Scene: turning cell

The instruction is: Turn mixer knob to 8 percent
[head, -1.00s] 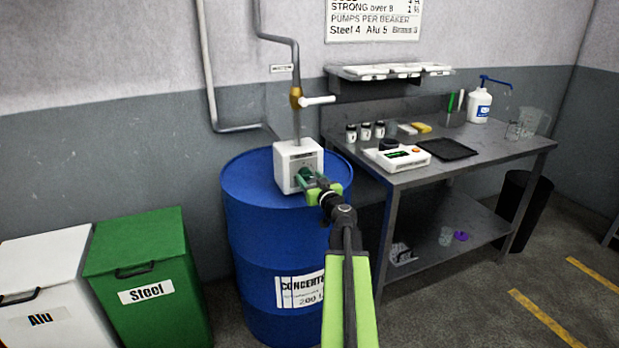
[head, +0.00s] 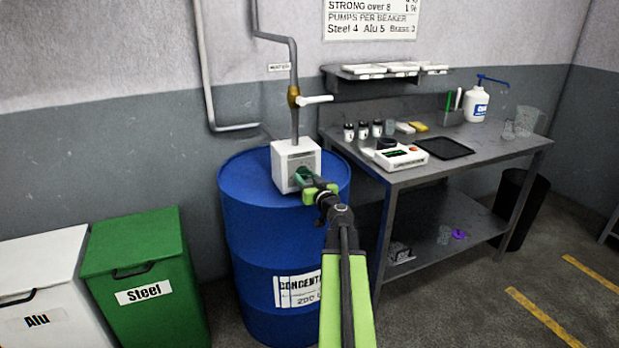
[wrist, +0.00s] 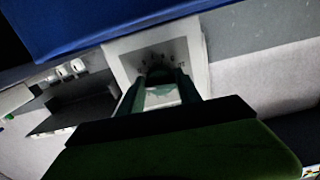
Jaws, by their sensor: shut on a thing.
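The mixer (head: 297,160) is a white box on top of the blue drum (head: 262,245), below a vertical pipe. My gripper (head: 304,180) reaches the front of the mixer and is shut on the knob. In the wrist view my two fingers (wrist: 160,88) stand on either side of it. The scale marks around the knob are too small and dark to read, so the setting cannot be told.
A brass valve with a white lever (head: 314,100) is on the pipe above the mixer. A steel workbench (head: 440,160) with bottles, a scale and a black tray stands to the right. A green Steel bin (head: 145,260) and a white Alu bin (head: 40,300) stand left.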

